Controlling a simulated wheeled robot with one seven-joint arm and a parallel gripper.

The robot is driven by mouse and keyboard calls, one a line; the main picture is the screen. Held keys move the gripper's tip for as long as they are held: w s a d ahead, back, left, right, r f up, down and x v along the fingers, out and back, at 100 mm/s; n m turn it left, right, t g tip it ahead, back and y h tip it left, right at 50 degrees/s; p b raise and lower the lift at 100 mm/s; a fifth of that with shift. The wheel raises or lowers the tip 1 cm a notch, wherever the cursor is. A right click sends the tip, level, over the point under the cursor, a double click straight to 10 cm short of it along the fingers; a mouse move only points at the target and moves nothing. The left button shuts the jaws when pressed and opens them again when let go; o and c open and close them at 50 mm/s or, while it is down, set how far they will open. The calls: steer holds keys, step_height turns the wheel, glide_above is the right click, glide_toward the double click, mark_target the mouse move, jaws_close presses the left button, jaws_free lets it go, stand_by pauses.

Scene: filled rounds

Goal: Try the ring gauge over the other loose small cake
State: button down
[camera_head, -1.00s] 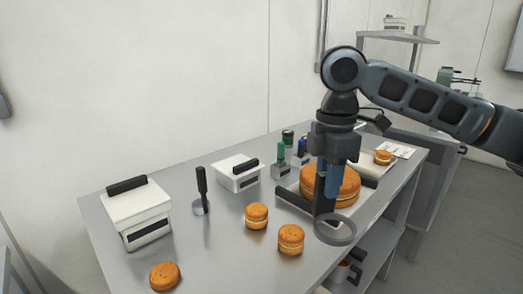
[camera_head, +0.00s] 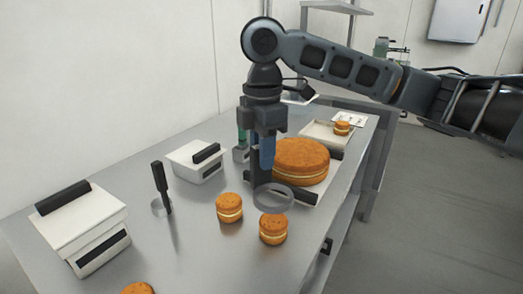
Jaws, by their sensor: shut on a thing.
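My gripper (camera_head: 262,160) is shut on the ring gauge and points down. The grey ring (camera_head: 290,204) of the gauge hangs below it, lying roughly flat. A small round cake (camera_head: 273,231), orange-brown with a pale filling line, stands on the table just in front of the ring in the picture. The ring appears a little above this cake's height and is not around it. A second small cake (camera_head: 229,209) stands to the left of the ring. Part of another cake (camera_head: 138,288) shows at the bottom edge.
A large filled cake (camera_head: 302,158) sits on a board behind my gripper. A tray (camera_head: 316,134) with a small cake (camera_head: 342,128) is at the far end. White boxes (camera_head: 85,225) (camera_head: 190,165) and a black-handled tool (camera_head: 161,187) stand on the left.

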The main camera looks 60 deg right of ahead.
steer(key=shift+f+b, duration=1.4)
steer(key=shift+f, duration=0.4)
steer(key=shift+s+d+p, duration=0.1)
steer(key=shift+p, duration=0.2)
steer(key=shift+f+b, duration=1.8)
steer(key=shift+f, duration=1.4)
steer(key=shift+r, duration=0.15)
stand_by(0.9)
steer(key=shift+r+p, duration=4.35)
steer(key=shift+r, duration=0.45)
